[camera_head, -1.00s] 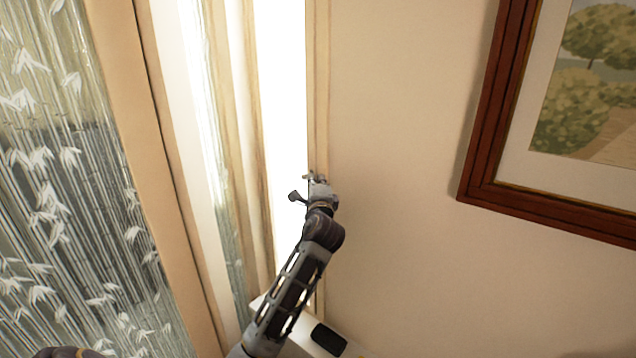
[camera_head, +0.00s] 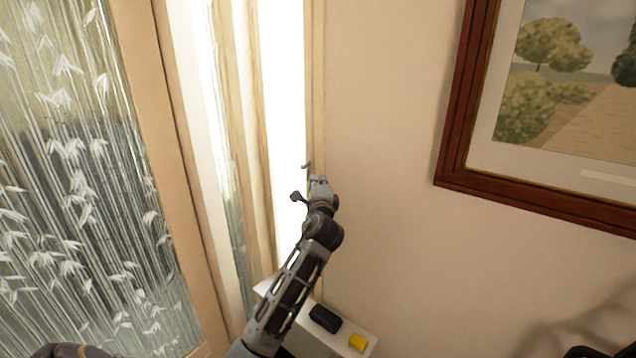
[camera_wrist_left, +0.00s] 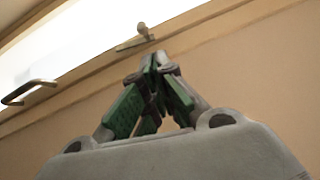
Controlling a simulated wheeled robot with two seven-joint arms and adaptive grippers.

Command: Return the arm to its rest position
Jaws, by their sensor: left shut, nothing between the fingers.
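My left arm rises from the bottom middle of the head view, outstretched toward the wall. My left gripper (camera_head: 318,181) is at its end, small in this view, in front of the edge of a bright window or door opening (camera_head: 281,120). In the left wrist view the green-padded fingers of the left gripper (camera_wrist_left: 155,62) come together at their tips with nothing between them. A small metal fitting (camera_wrist_left: 144,31) on the frame appears just beyond the fingertips; I cannot tell the gap. My right gripper is not in view.
A white cabinet (camera_head: 364,335) stands below the arm, with a black object (camera_head: 325,318) and a yellow object (camera_head: 358,342) on top. A wood-framed picture (camera_head: 455,130) hangs on the right. Patterned glass (camera_head: 75,190) is on the left. The wrist view shows a metal handle (camera_wrist_left: 28,92).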

